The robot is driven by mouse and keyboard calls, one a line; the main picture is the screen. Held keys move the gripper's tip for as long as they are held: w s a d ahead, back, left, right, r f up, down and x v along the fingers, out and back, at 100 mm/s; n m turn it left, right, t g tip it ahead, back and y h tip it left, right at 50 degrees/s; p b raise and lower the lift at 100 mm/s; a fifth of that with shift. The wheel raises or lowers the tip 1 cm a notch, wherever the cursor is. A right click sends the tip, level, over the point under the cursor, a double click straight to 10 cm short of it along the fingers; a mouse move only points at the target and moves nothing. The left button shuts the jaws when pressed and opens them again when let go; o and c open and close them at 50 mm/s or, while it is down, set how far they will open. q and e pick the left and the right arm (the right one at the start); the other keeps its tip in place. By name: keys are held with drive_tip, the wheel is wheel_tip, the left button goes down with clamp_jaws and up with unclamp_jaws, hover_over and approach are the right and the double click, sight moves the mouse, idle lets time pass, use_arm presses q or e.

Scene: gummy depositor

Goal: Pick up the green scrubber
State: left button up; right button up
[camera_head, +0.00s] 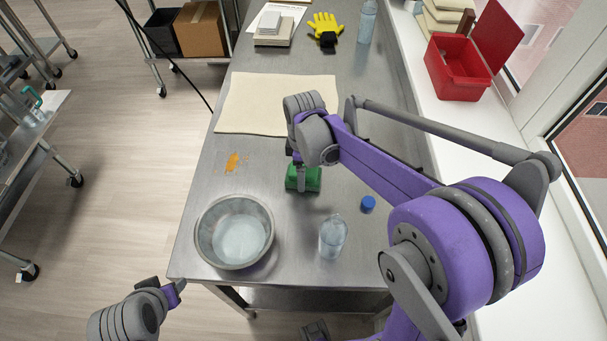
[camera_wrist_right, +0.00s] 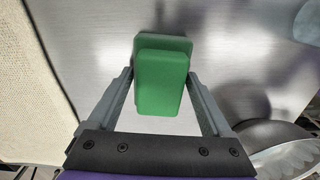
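The green scrubber (camera_head: 311,179) sits on the steel table under my right gripper (camera_head: 301,176). In the right wrist view the scrubber (camera_wrist_right: 161,78), a green block on a wider green base, lies between the two fingertips of my right gripper (camera_wrist_right: 161,76). The fingers stand open on either side of it, with narrow gaps that show no clear grip. Part of the scrubber is hidden by the gripper in the head view. My left gripper (camera_head: 176,289) is off the table's front left corner, away from the scrubber; its fingers are too unclear to read.
A metal bowl (camera_head: 204,243), a clear beaker (camera_head: 332,236) and a blue cap (camera_head: 368,203) stand near the scrubber. A beige mat (camera_head: 255,100) lies behind, with an orange piece (camera_head: 232,162) in front of it. A red box (camera_head: 452,75) is on the sill.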

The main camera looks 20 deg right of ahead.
drive_tip(key=c, duration=0.8)
wheel_tip(320, 180, up, 10)
drive_tip(key=shift+r, duration=0.1)
drive_tip(key=o, duration=0.8)
drive_tip(key=shift+c, duration=0.2)
drive_tip(key=c, duration=0.6)
